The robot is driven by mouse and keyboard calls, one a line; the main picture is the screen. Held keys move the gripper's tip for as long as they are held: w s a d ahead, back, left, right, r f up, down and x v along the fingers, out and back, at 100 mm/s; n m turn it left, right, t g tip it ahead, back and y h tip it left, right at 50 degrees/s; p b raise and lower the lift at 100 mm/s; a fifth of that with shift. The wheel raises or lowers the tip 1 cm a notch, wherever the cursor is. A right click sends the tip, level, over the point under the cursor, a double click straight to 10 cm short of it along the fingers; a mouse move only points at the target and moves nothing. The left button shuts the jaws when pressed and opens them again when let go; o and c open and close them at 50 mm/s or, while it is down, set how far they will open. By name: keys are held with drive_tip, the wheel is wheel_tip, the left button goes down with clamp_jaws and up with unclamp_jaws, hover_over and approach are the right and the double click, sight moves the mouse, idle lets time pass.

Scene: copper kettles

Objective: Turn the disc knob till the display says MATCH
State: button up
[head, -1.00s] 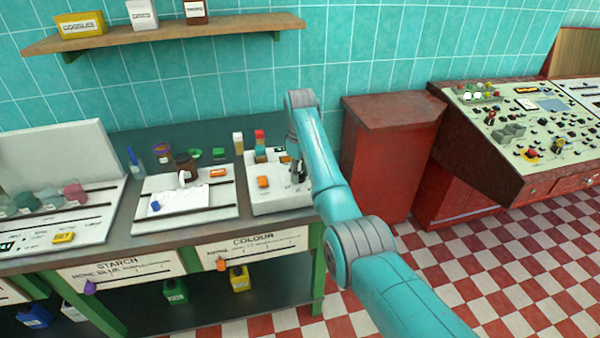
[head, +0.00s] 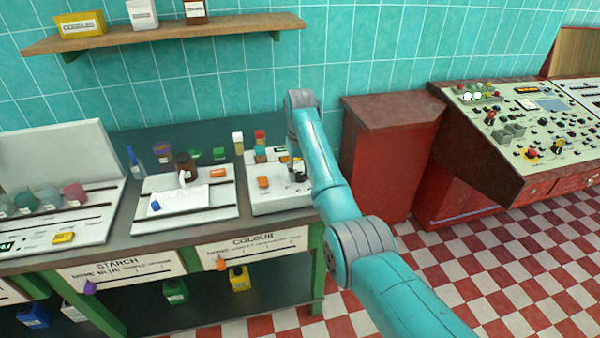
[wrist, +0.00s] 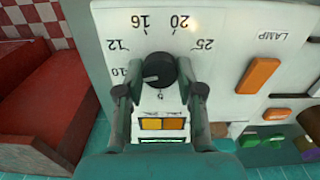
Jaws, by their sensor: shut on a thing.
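The dark round disc knob (wrist: 160,70) is in the middle of the wrist view, on a pale panel (wrist: 225,55) with scale numbers around it, upside down. A pale mark on the knob points left, roughly toward the 10. My gripper (wrist: 160,88) has one finger on each side of the knob and is shut on it. Below the knob are two yellow-orange patches (wrist: 162,124) and a dark green-edged strip, partly cut off by my gripper. I cannot read a word there. In the head view the pale device (head: 265,198) is partly hidden by my arm.
An orange switch (wrist: 258,76) marked LAMP sits beside the knob. Coloured bottles stand behind the device on the bench. A red cabinet (head: 385,150) stands close right of my arm.

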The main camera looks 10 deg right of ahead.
sight(300, 174)
idle(0.4)
drive_tip(key=o, duration=1.2)
drive_tip(key=shift+c, duration=0.2)
wheel_tip(300, 174, up, 7)
drive_tip(key=shift+r, duration=0.2)
